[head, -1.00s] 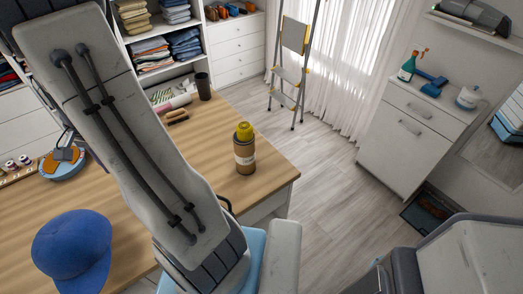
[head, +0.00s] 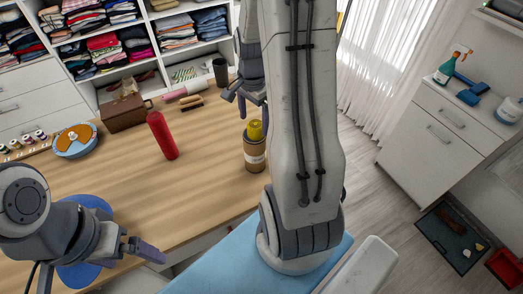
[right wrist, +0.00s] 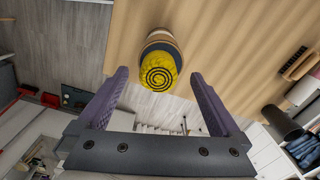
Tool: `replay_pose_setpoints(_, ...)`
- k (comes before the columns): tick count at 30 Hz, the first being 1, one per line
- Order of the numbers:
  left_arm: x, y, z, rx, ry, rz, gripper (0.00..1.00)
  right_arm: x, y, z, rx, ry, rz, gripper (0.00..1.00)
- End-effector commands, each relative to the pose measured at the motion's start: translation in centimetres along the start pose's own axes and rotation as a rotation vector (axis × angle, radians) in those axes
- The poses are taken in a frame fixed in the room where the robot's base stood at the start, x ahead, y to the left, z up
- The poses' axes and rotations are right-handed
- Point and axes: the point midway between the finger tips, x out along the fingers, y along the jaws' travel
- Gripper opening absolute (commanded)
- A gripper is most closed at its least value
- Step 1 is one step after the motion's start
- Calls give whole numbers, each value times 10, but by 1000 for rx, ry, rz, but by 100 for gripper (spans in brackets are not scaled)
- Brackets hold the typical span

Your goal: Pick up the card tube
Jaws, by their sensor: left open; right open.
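The card tube (head: 255,155) is a brown cylinder with a pale label and a yellow rolled piece (head: 255,130) sticking out of its top. It stands upright near the table's right end. In the right wrist view the yellow spiral top (right wrist: 158,77) faces the camera, with the card tube's rim (right wrist: 160,38) behind it. My right gripper (head: 248,103) is open and empty, with purple fingers on either side of the yellow top in its wrist view; contact is not visible. My left gripper (head: 146,249) is open and empty at the table's front left.
A red cylinder (head: 162,136) stands left of the tube. A brown box (head: 125,112), a dark cup (head: 220,72), a pink roll (head: 183,91) and a brush (head: 190,103) lie farther back. A blue cap (head: 80,272) is partly hidden by my left arm. Bare wood surrounds the tube's left side.

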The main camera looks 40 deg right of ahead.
Motion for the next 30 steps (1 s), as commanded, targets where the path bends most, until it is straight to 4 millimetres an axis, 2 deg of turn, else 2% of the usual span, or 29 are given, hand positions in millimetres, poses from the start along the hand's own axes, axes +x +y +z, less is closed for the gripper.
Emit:
replay_pose_setpoints(3, -4, 0, 0, 1, 0, 0, 98, 14, 0, 0, 0, -2, 3, 100)
replay_pose_setpoints(10, -12, 1, -1, 2, 0, 0, 98, 30, 0, 0, 0, -2, 4, 100)
replay_pose_setpoints(18, -24, 2, -1, 4, 0, 0, 98, 64, 0, -2, 2, -2, 3, 100)
replay_pose_setpoints(28, -24, 2, -1, 4, 0, 0, 98, 71, 0, -3, 2, 1, -1, 100)
replay_pose_setpoints(30, -24, 2, -1, 4, 0, 0, 98, 71, 0, -3, 2, 1, -1, 73)
